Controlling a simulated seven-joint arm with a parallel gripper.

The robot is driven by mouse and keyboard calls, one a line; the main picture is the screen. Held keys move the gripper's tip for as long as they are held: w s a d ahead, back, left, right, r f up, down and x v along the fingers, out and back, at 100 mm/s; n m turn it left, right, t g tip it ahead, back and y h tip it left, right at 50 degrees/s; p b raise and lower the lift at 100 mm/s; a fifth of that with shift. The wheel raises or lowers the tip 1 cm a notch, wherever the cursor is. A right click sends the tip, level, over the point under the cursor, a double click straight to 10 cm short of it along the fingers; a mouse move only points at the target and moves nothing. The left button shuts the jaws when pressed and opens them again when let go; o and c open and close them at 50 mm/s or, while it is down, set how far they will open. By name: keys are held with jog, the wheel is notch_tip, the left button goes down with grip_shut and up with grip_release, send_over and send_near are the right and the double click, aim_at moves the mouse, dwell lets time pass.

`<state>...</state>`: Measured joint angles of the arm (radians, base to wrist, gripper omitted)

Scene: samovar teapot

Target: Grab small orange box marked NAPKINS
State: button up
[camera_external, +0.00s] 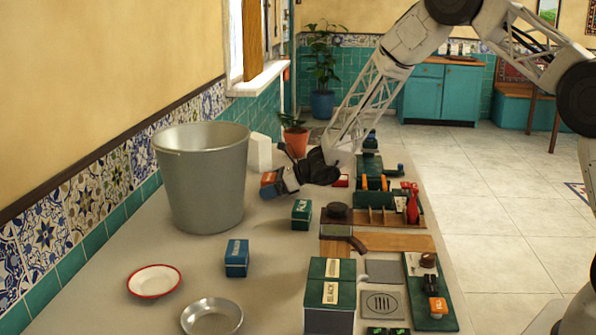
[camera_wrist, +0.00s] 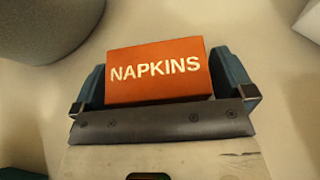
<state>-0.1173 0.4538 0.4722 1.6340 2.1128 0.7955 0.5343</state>
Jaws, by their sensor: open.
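The small orange box (camera_wrist: 157,72) has white lettering NAPKINS and sits between the two fingers of my gripper (camera_wrist: 160,85) in the wrist view. The fingers stand at its left and right sides, and I cannot tell if they touch it. Part of the box is hidden behind the gripper's dark metal edge. In the external view the orange box (camera_external: 269,178) shows only a small patch, beside my gripper (camera_external: 277,183), on the counter behind the big bucket's right side. My gripper is open around the box.
A large metal bucket (camera_external: 200,185) stands close to the left, and a white block (camera_external: 260,152) is behind. A green box (camera_external: 301,214) and a blue box (camera_external: 236,258) stand nearer the camera. A wooden organizer (camera_external: 383,216) is to the right.

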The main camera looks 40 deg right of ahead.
aim_at(269, 177)
jog(key=shift+c, duration=0.3)
jog(key=c, duration=0.8)
jog(key=shift+r, duration=0.1)
jog(key=shift+r, duration=4.9)
